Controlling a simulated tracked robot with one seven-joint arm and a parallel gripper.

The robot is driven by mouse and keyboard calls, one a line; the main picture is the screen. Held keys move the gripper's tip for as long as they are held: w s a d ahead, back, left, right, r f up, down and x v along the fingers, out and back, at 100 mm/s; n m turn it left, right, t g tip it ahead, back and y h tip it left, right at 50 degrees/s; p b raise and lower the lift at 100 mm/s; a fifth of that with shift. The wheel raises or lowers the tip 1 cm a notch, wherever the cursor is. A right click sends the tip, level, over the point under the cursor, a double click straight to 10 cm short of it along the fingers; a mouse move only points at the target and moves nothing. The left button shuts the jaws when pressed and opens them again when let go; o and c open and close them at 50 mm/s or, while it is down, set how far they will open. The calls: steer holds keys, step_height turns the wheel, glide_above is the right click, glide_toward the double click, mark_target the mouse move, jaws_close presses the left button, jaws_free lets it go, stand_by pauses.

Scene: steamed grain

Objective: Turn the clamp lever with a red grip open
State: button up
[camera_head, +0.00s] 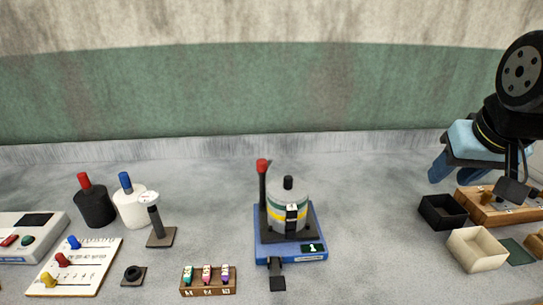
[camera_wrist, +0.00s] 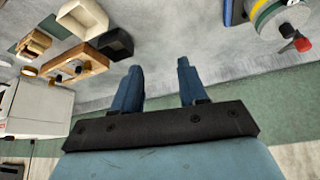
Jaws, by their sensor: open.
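The clamp lever's red grip (camera_head: 262,165) tops a dark upright lever (camera_head: 262,188) at the left back of a blue base (camera_head: 264,247). A grey stacked canister (camera_head: 288,198) with yellow and green bands and a black knob stands on this base. In the wrist view, the red grip (camera_wrist: 303,44) shows at the upper right beside the canister (camera_wrist: 280,16). My gripper (camera_wrist: 159,66) is open and empty, its two blue fingers apart. In the head view it is raised at the far right, well away from the lever.
A black bin (camera_head: 443,212), a cream bin (camera_head: 477,250) and a wooden block (camera_head: 490,208) lie below my gripper. Left of the base stand black (camera_head: 95,207) and white (camera_head: 131,209) bottles, a small post (camera_head: 156,222) and a coloured-clip rack (camera_head: 208,281).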

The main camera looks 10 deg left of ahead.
steer(key=shift+o, duration=0.3)
steer(key=shift+o, duration=1)
steer(key=shift+w+a+f+n, duration=0.2)
steer(key=shift+f+n, duration=0.05)
steer(key=shift+n, duration=0.15)
steer(key=n+t+h, duration=0.5)
steer(key=n+h, duration=0.5)
steer(key=n, duration=1.4)
glide_toward(265, 160)
steer(key=d, duration=1.4)
steer(key=shift+d+f, duration=0.1)
steer(key=shift+d, duration=0.25)
steer(key=s+a+f+n+t+y, duration=0.2)
steer(key=a+n+t, duration=0.1)
steer(key=a, duration=0.4)
steer(key=s+a+f+n+t+y, duration=0.1)
steer(key=s+a+n+t, duration=0.15)
steer(key=a, duration=0.35)
steer(key=shift+n+t, duration=0.25)
steer(key=shift+n, duration=0.3)
steer(key=x, duration=1.3)
steer(key=shift+w+a+f, duration=0.15)
steer(key=shift+w+f, duration=0.1)
steer(key=shift+w, duration=0.15)
